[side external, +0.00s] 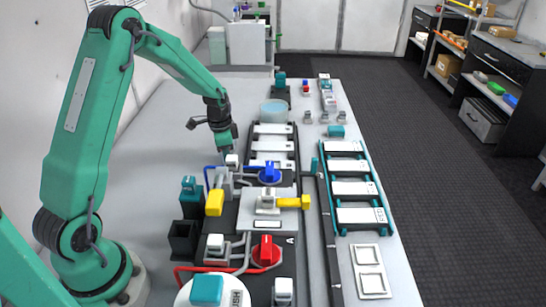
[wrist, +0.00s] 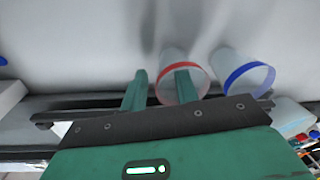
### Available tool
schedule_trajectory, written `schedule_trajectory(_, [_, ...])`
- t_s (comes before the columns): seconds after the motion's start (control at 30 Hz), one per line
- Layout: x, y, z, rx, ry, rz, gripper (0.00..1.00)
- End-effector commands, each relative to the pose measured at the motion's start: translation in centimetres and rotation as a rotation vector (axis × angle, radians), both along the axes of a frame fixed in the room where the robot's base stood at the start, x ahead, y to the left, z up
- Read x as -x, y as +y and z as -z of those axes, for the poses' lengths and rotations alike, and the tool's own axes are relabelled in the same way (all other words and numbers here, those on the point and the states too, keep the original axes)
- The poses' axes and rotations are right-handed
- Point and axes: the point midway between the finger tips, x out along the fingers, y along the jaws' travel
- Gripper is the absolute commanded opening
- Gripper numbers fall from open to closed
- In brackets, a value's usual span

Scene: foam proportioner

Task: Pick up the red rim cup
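The red rim cup (wrist: 170,65) is pale and translucent, with its red-rimmed mouth turned toward the wrist camera. In the wrist view, my gripper (wrist: 161,72) has its two green fingers apart. The left finger is just left of the cup, and the right finger overlaps the cup's mouth. I cannot tell whether that finger is inside the cup or only in front of it. In the side view, my gripper (side external: 225,150) points down at the left of the bench machinery. I cannot make out the red rim cup there.
A blue rim cup (wrist: 233,62) stands close to the right of the red one. In the side view, valves with a blue handle (side external: 269,172) and a red handle (side external: 266,251) lie nearer the camera. Pale bench surface (side external: 170,120) is clear left of my gripper.

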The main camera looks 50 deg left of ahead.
Motion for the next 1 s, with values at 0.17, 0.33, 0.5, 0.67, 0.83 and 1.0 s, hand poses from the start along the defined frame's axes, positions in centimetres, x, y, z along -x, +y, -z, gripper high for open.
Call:
schedule_trajectory(0.17, [0.0, 0.0, 0.0, 0.000, 0.000, 0.000, 0.30])
schedule_trajectory(0.33, [0.0, 0.0, 0.0, 0.000, 0.000, 0.000, 0.04])
schedule_trajectory(0.5, [0.0, 0.0, 0.0, 0.000, 0.000, 0.000, 0.00])
schedule_trajectory(0.67, [0.0, 0.0, 0.0, 0.000, 0.000, 0.000, 0.00])
schedule_trajectory(0.83, [0.0, 0.0, -0.3, 0.000, -0.001, 0.000, 0.00])
schedule_trajectory(1.0, [-0.1, 0.0, -1.6, -0.001, -0.003, 0.000, 0.00])
